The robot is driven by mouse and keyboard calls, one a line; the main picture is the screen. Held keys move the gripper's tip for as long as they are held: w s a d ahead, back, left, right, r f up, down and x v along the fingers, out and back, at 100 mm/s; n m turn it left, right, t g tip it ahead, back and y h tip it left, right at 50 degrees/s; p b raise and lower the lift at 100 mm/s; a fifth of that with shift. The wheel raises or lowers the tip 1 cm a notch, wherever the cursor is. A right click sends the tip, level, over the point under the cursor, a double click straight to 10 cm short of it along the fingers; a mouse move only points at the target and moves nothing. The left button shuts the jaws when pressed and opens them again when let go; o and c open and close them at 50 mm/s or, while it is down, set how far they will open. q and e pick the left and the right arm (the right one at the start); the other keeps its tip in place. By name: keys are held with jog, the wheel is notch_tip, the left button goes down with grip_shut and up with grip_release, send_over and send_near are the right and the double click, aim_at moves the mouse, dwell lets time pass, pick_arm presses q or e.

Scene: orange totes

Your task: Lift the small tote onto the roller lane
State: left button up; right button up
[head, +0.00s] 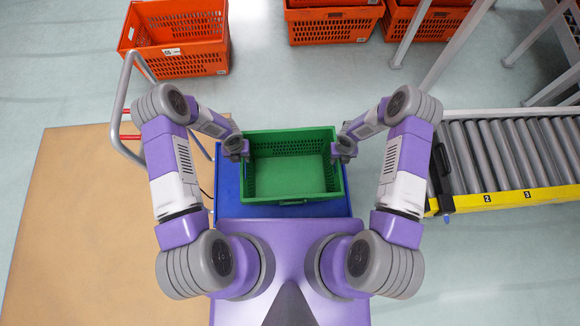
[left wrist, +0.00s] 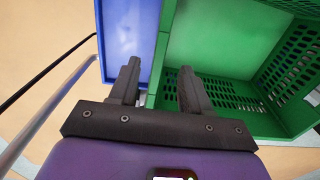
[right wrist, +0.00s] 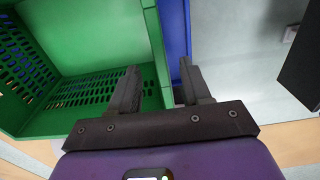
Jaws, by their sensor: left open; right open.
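The small green tote (head: 292,198) is empty and upright on a blue platform (head: 228,190) in front of me. My left gripper (head: 243,156) is at its left wall; in the left wrist view my left gripper (left wrist: 158,74) is open, one finger on each side of the tote wall (left wrist: 164,50). My right gripper (head: 338,156) is at its right wall; in the right wrist view my right gripper (right wrist: 160,72) is open, with the wall (right wrist: 155,45) between its fingers. The roller lane (head: 510,150) with a yellow edge lies to the right.
Orange totes (head: 180,40) stand on the floor at the back, another (head: 335,25) further right. A metal handle rail (head: 122,95) rises left of the platform. Grey frame posts (head: 450,50) stand behind the roller lane. Floor is free between platform and lane.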

aim_at(243, 163)
pick_arm(q)
jog(key=shift+f, duration=2.8)
pick_arm(e)
jog(key=shift+f, duration=2.8)
pick_arm(q)
jog(key=shift+c, duration=0.2)
pick_arm(e)
jog(key=shift+c, duration=0.2)
pick_arm(q)
grip_shut()
pick_arm(e)
grip_shut()
pick_arm(q)
jog(key=shift+d, duration=0.15)
pick_arm(e)
jog(key=shift+a, duration=0.1)
